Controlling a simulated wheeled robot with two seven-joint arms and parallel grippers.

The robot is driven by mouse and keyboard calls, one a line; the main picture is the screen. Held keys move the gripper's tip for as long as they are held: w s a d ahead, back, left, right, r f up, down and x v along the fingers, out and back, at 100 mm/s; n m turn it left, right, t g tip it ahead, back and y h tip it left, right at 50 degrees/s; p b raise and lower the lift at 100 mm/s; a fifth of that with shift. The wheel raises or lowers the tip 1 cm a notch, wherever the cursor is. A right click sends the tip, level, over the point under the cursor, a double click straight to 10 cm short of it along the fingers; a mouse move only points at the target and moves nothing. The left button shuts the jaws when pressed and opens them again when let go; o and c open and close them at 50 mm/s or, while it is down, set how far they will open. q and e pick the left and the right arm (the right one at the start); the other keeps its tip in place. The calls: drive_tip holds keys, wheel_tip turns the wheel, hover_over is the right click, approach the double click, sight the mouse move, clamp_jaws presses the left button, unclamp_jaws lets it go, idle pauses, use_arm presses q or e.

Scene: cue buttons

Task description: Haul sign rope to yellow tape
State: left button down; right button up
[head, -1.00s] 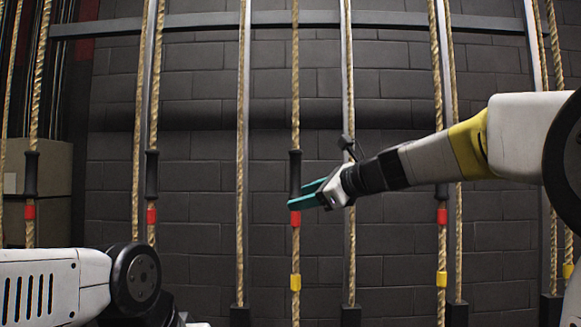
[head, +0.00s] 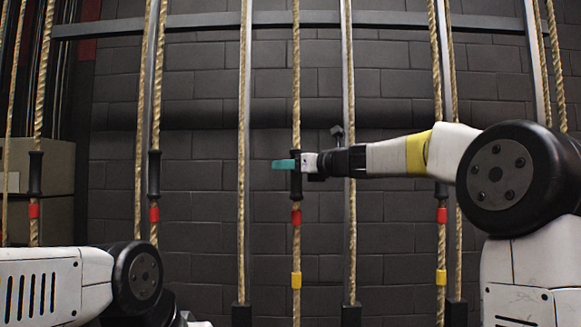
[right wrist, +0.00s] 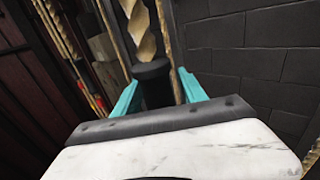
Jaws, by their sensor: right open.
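The middle rope (head: 296,90) hangs vertically with a black handle (head: 296,187), a red tape (head: 297,216) below it and a yellow tape (head: 296,279) lower down. My right gripper (head: 275,165) is at the upper part of this handle. In the right wrist view its teal fingers (right wrist: 155,86) are open, one on each side of the black handle (right wrist: 151,72), with the twisted rope (right wrist: 139,28) rising above. No sign is visible on the rope. My left arm shows at lower left; its gripper is not visible.
Other ropes with black handles and red tape hang at left (head: 154,175) and right (head: 441,190); the right one also shows yellow tape (head: 441,279). Grey vertical posts (head: 243,260) stand between them before a dark block wall (head: 200,240). Boxes (head: 55,167) stand at far left.

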clamp_jaws()
idle(1.4)
